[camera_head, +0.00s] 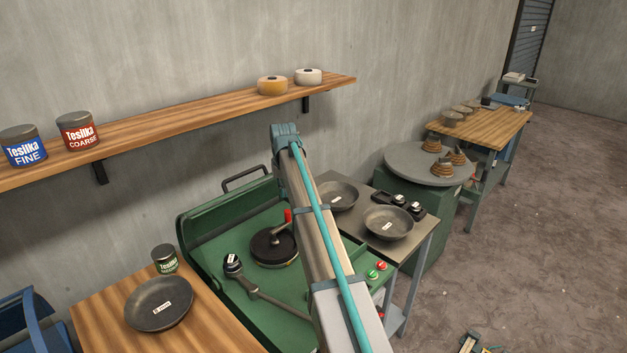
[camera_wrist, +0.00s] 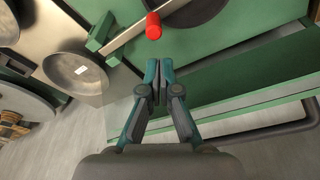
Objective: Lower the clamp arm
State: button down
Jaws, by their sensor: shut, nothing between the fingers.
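A green bowl-spinning machine (camera_head: 215,235) stands below the shelf. A black round disc (camera_head: 268,247) sits on it, with a grey arm across its top. A red handle (camera_head: 287,215) stands up just behind the disc, partly beside my arm. In the wrist view the red knob (camera_wrist: 153,27) sits by a pale metal bar (camera_wrist: 130,36), which looks like the clamp arm. My gripper (camera_wrist: 157,88) is shut and empty. Its fingertips are just below the red knob in the wrist view, apart from it. My gripper's fingers are hidden in the head view.
A jointed grey lever (camera_head: 262,293) lies on the machine's front left. Dark bowls rest on the metal side table (camera_head: 360,226) at right, and another bowl (camera_head: 158,303) on the wooden table at left. A wooden shelf (camera_head: 200,110) with tins runs above.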

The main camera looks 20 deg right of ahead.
jog(key=w+p+v, duration=0.1)
jog(key=p+v, duration=0.3)
jog(key=v, duration=0.4)
jog(key=shift+w+r, duration=0.3)
jog(key=shift+r, duration=0.25)
jog(key=shift+d, duration=0.15)
